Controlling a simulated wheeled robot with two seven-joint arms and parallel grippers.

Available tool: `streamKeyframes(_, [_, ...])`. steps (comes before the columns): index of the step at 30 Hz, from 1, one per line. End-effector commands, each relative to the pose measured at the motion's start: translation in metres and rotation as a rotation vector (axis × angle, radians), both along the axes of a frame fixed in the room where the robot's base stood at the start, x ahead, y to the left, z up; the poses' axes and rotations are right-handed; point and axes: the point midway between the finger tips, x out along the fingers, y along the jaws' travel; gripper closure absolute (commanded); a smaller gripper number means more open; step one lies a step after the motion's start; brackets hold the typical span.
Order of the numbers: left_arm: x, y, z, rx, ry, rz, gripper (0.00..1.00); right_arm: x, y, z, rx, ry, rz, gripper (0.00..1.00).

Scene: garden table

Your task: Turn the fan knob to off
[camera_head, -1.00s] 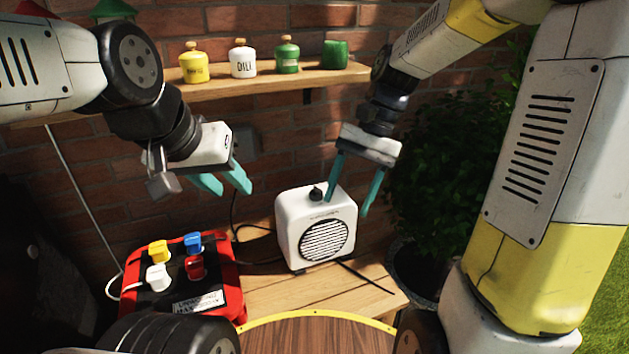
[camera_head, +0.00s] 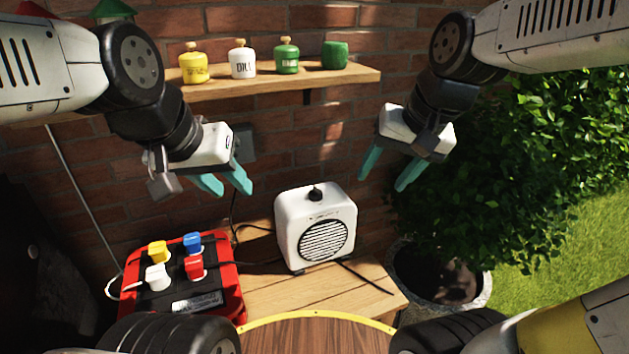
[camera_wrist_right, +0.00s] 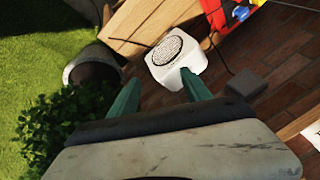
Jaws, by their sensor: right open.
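The white fan (camera_head: 316,230) stands upright on the wooden table, its round dark grille facing me. Its black knob (camera_head: 316,194) is on top; its exact pointing direction is too small to tell. My right gripper (camera_head: 385,182) is open and empty, above and to the right of the fan, clear of the knob. In the right wrist view the fan (camera_wrist_right: 176,58) lies beyond the fingertips, and the knob is not clearly visible. My left gripper (camera_head: 232,190) has its teal fingers apart and empty, to the left of the fan and above the red power box.
A red and black power box (camera_head: 238,290) with several coloured plugs stands left of the fan. A shelf (camera_head: 300,84) with several jars is on the brick wall behind. A potted bush (camera_head: 480,170) is at the right. The air between the grippers above the fan is free.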

Motion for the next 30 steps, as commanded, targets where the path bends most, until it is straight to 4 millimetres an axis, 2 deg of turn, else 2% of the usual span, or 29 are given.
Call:
streamKeyframes(11, [0.0, 0.0, 0.0, 0.0, 0.0, 0.0, 0.64, 0.06, 0.031, -0.025, 0.01, 0.116, -0.13, 0.43])
streamKeyframes(16, [0.0, 0.0, 0.0, 0.0, 0.0, 0.0, 0.64, 0.102, 0.064, -0.054, -0.057, 0.181, -0.252, 0.43])
streamKeyframes(21, [0.0, 0.0, 0.0, 0.0, 0.0, 0.0, 0.64, 0.142, 0.102, -0.083, -0.168, 0.169, -0.397, 0.43])
streamKeyframes(26, [0.0, 0.0, 0.0, 0.0, 0.0, 0.0, 0.64, 0.165, 0.132, -0.096, -0.244, 0.102, -0.492, 0.43])
streamKeyframes(30, [0.0, 0.0, 0.0, 0.0, 0.0, 0.0, 0.64, 0.175, 0.145, -0.099, -0.271, 0.061, -0.535, 0.43])
